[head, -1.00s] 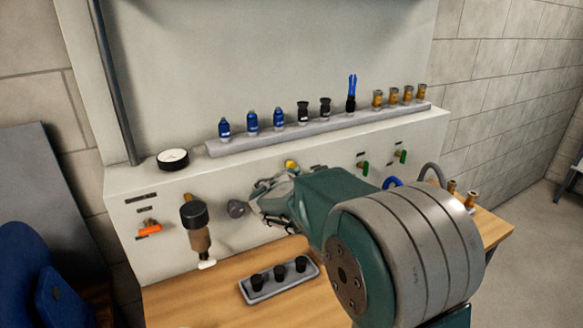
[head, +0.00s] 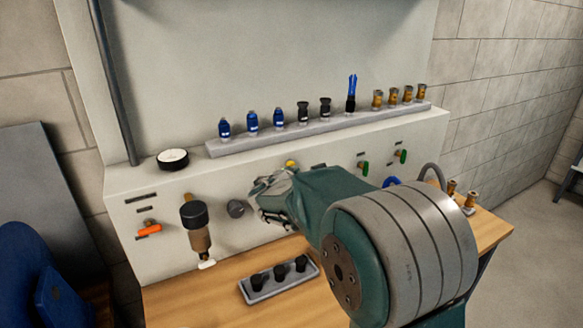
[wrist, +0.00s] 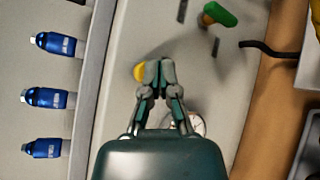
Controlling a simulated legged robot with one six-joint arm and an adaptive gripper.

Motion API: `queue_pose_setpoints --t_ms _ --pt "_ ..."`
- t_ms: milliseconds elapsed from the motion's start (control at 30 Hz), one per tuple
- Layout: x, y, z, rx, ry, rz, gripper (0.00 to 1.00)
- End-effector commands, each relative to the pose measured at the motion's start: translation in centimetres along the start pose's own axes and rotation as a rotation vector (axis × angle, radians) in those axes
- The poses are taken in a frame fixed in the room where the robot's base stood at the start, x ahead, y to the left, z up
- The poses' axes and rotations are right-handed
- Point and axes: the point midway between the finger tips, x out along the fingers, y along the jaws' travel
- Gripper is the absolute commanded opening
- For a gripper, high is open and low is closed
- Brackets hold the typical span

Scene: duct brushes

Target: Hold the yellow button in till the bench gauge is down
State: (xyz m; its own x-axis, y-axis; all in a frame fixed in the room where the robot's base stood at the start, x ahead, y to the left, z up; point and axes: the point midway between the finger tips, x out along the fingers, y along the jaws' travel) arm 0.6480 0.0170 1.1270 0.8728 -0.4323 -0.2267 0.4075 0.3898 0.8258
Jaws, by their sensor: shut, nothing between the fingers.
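The yellow button (head: 291,163) is on the upper part of the pale bench panel, just above my gripper (head: 262,192) in the head view. In the wrist view the yellow button (wrist: 139,71) shows partly, at the left side of the fingertips of my gripper (wrist: 160,72). The fingers are shut with nothing between them. I cannot tell whether they touch the button. A round white-faced gauge (wrist: 198,123) shows partly behind the right finger in the wrist view; its needle is too small to read.
A rack (head: 330,132) of blue, black and brass fittings stands on the ledge above. Green-handled valves (head: 364,168) are to the right, an orange-handled valve (head: 150,228) to the left. A tray (head: 280,287) of black pieces lies on the wooden bench top.

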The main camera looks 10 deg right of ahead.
Motion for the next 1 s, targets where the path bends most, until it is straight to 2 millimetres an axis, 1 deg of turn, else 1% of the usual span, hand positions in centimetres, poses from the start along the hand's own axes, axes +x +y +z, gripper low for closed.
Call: queue_pose_setpoints --t_ms 1000 --pt "0.71 0.51 -0.54 0.000 0.000 0.000 0.00"
